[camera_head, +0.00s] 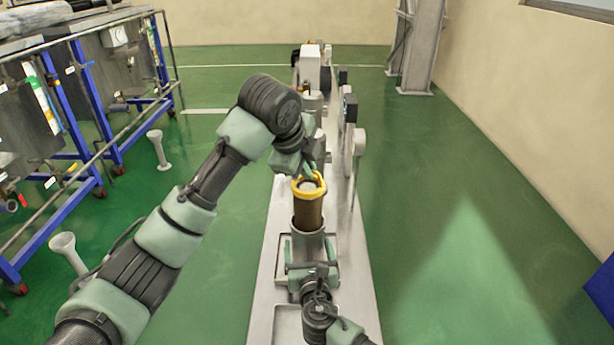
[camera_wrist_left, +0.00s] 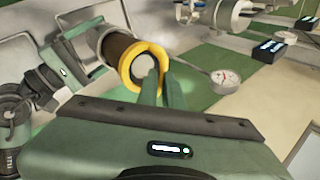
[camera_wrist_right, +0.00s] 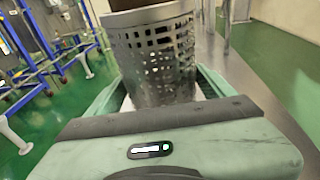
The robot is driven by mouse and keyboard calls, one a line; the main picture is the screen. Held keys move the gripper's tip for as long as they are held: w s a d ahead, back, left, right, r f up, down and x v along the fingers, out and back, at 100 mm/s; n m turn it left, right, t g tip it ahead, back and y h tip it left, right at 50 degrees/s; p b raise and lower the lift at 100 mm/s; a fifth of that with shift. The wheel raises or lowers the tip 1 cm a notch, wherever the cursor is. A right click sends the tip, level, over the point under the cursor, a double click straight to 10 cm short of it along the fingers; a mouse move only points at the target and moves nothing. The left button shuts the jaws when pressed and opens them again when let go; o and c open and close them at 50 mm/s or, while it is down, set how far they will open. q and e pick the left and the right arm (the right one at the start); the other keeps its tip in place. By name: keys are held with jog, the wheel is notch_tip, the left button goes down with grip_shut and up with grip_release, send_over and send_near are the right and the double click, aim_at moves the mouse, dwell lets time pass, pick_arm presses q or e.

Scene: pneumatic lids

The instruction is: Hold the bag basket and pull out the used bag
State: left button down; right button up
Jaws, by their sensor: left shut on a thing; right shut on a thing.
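The used bag (camera_head: 308,212) is a brown cylinder with a yellow ring (camera_head: 294,188) at its top. It stands upright, partly out of the grey basket (camera_head: 307,243). My left gripper (camera_head: 308,172) is shut on the yellow ring; its fingers (camera_wrist_left: 163,88) show at the ring's edge in the left wrist view. The bag (camera_wrist_left: 114,47) also shows there. My right gripper (camera_wrist_right: 160,92) is shut on the perforated metal basket (camera_wrist_right: 158,60), with a finger on each side. The brown bag's lower part (camera_wrist_right: 127,4) shows above the basket rim. The bag's bottom end is hidden inside the basket.
The basket is over a long narrow grey bench (camera_head: 262,300) with pipes and gauges along it. A blue-framed rack (camera_head: 90,90) stands at the left. White stands (camera_head: 158,150) are on the green floor.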

jog(key=shift+d+f, duration=0.1)
jog(key=shift+f, duration=0.1)
jog(key=o, duration=1.1)
jog(key=shift+o, duration=0.2)
jog(key=shift+r, duration=0.1)
